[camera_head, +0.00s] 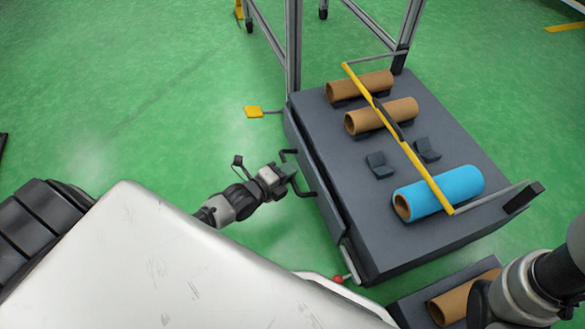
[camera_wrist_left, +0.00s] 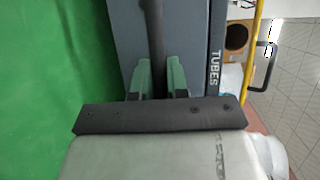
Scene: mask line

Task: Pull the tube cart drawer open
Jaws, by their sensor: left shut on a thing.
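The dark grey tube cart (camera_head: 340,160) stands to the right of my body in the head view. Its drawer front (camera_head: 321,190) faces left and carries a black bar handle (camera_head: 303,176). My left gripper (camera_head: 291,171) is at this handle. In the left wrist view its green fingers (camera_wrist_left: 162,80) sit on both sides of the dark handle bar (camera_wrist_left: 154,35), shut on it. The grey drawer panel (camera_wrist_left: 187,35) is behind, beside a "TUBES" label (camera_wrist_left: 215,70). The drawer shows no clear gap from the cart. My right arm is at the lower right; its fingertips are out of view.
Two brown tubes (camera_head: 381,116) and a blue tube (camera_head: 455,189) lie on the cart top under a yellow bar (camera_head: 410,153). Another brown tube (camera_head: 462,300) lies below right. A metal frame (camera_head: 293,45) stands behind.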

